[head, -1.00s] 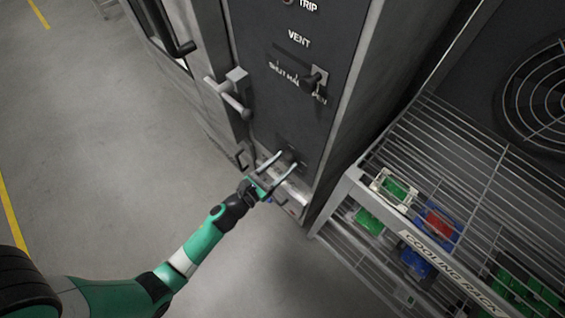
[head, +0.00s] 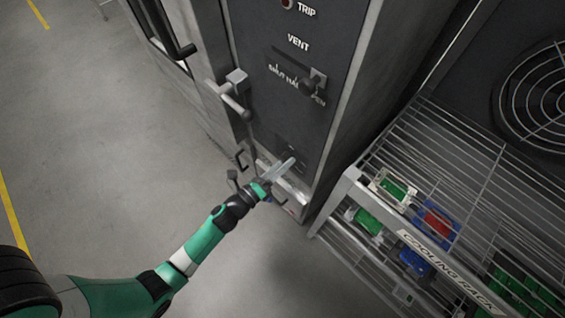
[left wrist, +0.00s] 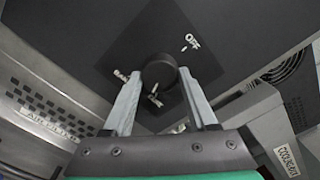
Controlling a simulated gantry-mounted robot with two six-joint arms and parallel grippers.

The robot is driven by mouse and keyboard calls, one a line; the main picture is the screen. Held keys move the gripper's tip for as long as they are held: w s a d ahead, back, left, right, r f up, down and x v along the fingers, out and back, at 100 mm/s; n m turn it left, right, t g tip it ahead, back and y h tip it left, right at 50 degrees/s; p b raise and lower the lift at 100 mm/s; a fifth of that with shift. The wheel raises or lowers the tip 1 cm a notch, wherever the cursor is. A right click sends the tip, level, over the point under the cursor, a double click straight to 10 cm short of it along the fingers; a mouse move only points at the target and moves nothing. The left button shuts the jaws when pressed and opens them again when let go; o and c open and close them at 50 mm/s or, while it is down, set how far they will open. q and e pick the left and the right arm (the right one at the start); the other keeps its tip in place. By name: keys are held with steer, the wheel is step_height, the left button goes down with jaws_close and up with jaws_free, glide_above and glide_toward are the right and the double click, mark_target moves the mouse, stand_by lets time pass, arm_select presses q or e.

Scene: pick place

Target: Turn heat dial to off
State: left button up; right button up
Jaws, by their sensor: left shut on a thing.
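The heat dial (left wrist: 160,74) is a round dark knob on a dark plate in the left wrist view. A white "Off" label (left wrist: 190,42) is at its upper right, with smaller, hard-to-read labels at its left and below. My left gripper (left wrist: 162,88) is shut on the dial, one pale finger on each side. In the head view my left gripper (head: 289,163) reaches the low part of the dark oven panel (head: 285,110), its fingers seen nearly edge-on. They largely hide the dial there. My right gripper is not in view.
Above on the panel are a vent lever (head: 314,84) and a trip lamp (head: 288,4). A door handle (head: 236,95) sticks out to the left. A cooling rack (head: 345,187) with green, red and blue items stands close on the right. The floor at left is clear.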

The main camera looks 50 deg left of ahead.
arm_select(q)
steer(key=n+p, duration=0.2)
steer(key=n, duration=0.9)
steer(key=shift+r+p, duration=0.15)
steer(key=shift+p, duration=0.2)
steer(key=n+p, duration=0.1)
steer(key=n, duration=0.3)
steer(key=n+p, duration=0.2)
steer(key=n, duration=0.6)
steer(key=shift+r+n, duration=0.1)
steer(key=shift+n, duration=0.2)
steer(key=n+p, duration=0.1)
steer(key=n, duration=0.2)
steer(key=shift+a+n, duration=0.1)
steer(key=shift+n, duration=0.2)
steer(key=shift+n+p, duration=0.3)
steer(key=shift+n, duration=1.8)
